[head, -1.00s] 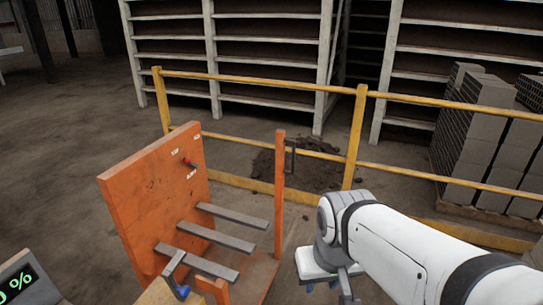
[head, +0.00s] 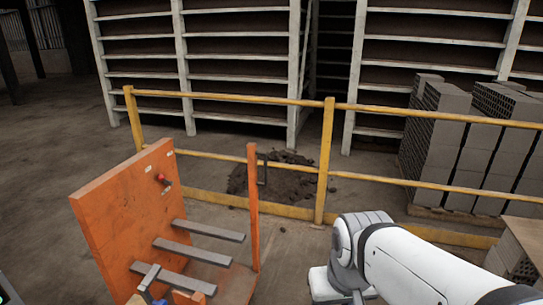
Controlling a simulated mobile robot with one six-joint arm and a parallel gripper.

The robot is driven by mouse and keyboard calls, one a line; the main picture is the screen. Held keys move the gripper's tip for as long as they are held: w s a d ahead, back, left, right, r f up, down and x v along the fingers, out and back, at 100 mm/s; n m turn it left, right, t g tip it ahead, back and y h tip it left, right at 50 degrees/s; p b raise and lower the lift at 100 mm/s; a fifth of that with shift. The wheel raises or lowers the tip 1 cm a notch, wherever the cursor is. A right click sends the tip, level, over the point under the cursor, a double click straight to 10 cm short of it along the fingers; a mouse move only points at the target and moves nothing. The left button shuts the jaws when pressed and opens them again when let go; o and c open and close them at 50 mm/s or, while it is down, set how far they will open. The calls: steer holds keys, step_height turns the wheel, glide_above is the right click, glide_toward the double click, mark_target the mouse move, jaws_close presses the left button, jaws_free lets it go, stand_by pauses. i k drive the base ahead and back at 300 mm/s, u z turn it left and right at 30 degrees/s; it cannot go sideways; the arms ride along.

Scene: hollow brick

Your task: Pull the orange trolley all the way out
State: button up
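An orange panel (head: 125,215) with a small red lever (head: 163,179) stands at the lower left. Several grey bars (head: 208,230) reach to the right from it. A thin upright orange post (head: 253,210) with a dark handle-like bracket (head: 262,173) stands to their right, on an orange base partly seen below the bars. These orange parts look like the trolley; where it ends and any frame begins I cannot tell. My white arm comes in from the right and ends low in the picture, right of the post and apart from it. My gripper (head: 358,298) is mostly cut off by the bottom edge.
A yellow railing (head: 327,160) runs behind the orange parts, with a dark dirt pile (head: 285,178) by it. Pale shelving racks stand behind. Stacked grey bricks (head: 433,140) stand at the right, and another stack (head: 520,245) shows at lower right. Floor between is open.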

mark_target(131, 222)
steer(key=z, duration=0.5)
steer(key=i, duration=1.4)
steer(key=u, duration=0.45)
